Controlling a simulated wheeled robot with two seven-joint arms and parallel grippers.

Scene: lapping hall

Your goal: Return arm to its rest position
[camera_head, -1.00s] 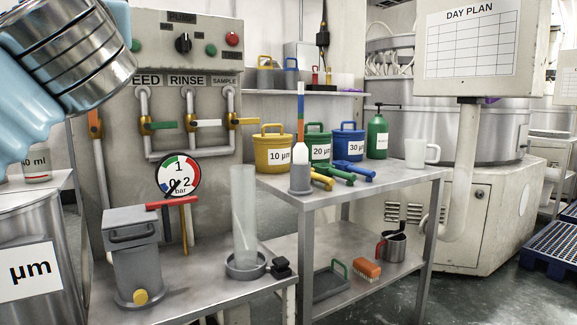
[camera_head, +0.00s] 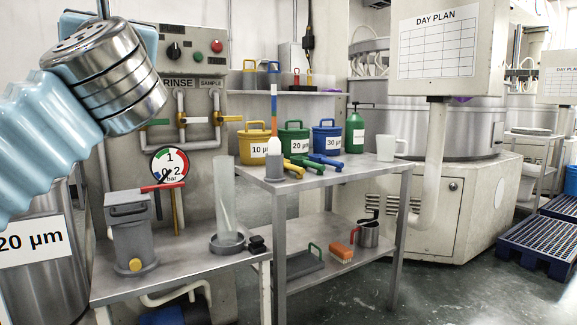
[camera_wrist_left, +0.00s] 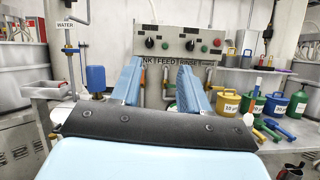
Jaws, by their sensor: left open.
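My left arm comes in from the upper left of the head view, with a ribbed light blue sleeve and a banded metal wrist in front of the control panel (camera_head: 205,72). In the left wrist view my left gripper (camera_wrist_left: 161,68) has its two blue fingers apart, with nothing between them. The fingers point towards the panel, which also shows there (camera_wrist_left: 195,42). The fingertips cannot be made out in the head view. My right gripper is in neither view.
A steel table (camera_head: 345,178) holds yellow (camera_head: 253,146), green (camera_head: 293,143) and blue (camera_head: 327,137) buckets. A lower bench (camera_head: 185,272) carries a grey canister (camera_head: 130,232) and a clear cylinder (camera_head: 223,195). A blue pallet (camera_head: 540,240) lies at right. Floor between is clear.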

